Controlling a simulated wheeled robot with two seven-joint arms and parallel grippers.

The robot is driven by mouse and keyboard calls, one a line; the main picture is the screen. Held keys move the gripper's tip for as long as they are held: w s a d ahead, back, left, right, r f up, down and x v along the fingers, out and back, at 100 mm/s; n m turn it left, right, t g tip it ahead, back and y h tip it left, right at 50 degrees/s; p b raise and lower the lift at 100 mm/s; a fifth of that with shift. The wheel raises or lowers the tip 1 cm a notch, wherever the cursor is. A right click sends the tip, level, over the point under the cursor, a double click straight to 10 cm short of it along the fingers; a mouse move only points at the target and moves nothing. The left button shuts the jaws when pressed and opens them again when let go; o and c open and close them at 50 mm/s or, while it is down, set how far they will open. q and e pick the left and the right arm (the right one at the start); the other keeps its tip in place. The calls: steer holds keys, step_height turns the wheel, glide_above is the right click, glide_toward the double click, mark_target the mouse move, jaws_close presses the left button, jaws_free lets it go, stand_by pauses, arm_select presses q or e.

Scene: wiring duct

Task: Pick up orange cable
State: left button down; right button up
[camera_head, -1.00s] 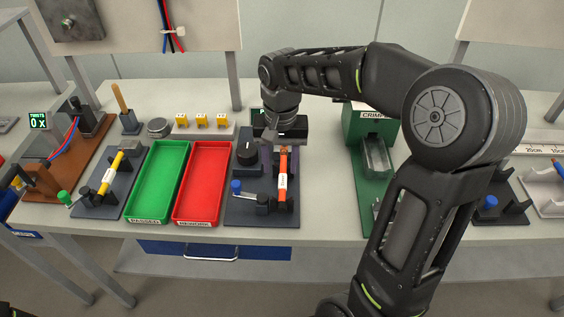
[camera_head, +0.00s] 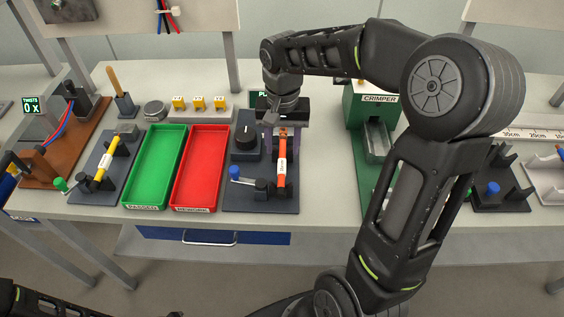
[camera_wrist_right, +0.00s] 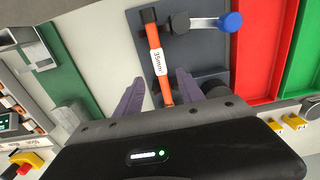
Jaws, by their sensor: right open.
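The orange cable (camera_head: 281,172) with a white label lies across a dark fixture (camera_head: 240,201) that has a blue-handled crank and a black knob. In the right wrist view the orange cable (camera_wrist_right: 153,36) runs from a black holder down between my fingers. My right gripper (camera_head: 283,138) is above the far end of the cable, its purple fingers apart. In the wrist view my right gripper (camera_wrist_right: 158,92) is open, with one finger on each side of the cable, and a gap shows on both sides. My left gripper is not seen; only a dark arm part shows at bottom left.
A red tray (camera_head: 203,205) and a green tray (camera_head: 146,205) stand left of the fixture. Farther left is a similar fixture with a yellow cable (camera_head: 104,165).

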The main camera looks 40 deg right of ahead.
mark_target(282, 161)
steer(key=shift+f+p, duration=0.75)
steer(key=shift+f, duration=1.85)
jaws_close()
steer(key=shift+a, duration=0.1)
